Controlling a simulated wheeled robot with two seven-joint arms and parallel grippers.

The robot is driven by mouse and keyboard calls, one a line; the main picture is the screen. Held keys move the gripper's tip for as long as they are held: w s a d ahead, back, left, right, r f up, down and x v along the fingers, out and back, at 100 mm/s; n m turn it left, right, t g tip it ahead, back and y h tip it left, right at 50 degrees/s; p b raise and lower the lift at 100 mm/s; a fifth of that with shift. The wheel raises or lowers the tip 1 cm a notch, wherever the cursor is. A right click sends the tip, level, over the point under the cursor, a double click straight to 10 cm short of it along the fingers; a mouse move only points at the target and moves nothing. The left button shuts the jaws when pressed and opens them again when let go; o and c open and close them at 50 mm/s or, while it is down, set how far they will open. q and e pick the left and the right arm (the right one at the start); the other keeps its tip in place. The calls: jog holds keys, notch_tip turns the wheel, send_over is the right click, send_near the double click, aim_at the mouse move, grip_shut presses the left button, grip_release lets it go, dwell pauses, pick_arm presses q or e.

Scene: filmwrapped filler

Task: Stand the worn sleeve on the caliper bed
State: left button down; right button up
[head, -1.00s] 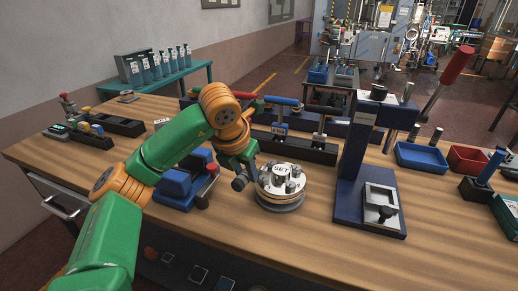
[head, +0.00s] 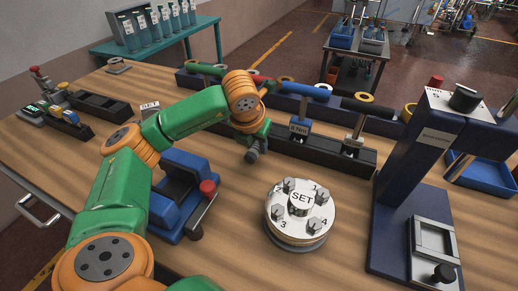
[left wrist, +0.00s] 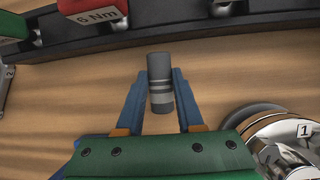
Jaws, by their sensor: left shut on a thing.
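My left gripper (left wrist: 160,92) is shut on a dark grey cylinder with lighter bands, which I take for the worn sleeve (left wrist: 160,83). It stands out between the blue fingers. In the head view the sleeve (head: 252,156) shows small and dark below the orange wrist, apart from the round SET plate. Much of the gripper is hidden there by the wrist. A small device with a green display (head: 32,112) sits at the far left of the bench; I cannot tell whether it is the caliper bed. My right gripper is not in view.
The round SET plate (head: 299,222) with bolts stands right of the gripper. A blue press-like stand (head: 400,230) is further right. A long dark rack (head: 340,152) with coloured-handled tools runs behind. A blue device with a red knob (head: 178,200) stands left of the gripper.

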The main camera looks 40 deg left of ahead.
aim_at(255, 148)
pick_arm(q)
jog(key=f, duration=0.3)
jog(key=shift+w+a, duration=0.15)
jog(key=shift+w, duration=0.05)
jog(key=shift+w+a, duration=0.1)
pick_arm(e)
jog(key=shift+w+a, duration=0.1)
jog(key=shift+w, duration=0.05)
pick_arm(q)
jog(key=c, duration=1)
grip_release()
jog(key=shift+f, duration=0.1)
jog(key=o, duration=0.4)
jog(key=shift+c, duration=0.2)
jog(key=shift+o, duration=0.5)
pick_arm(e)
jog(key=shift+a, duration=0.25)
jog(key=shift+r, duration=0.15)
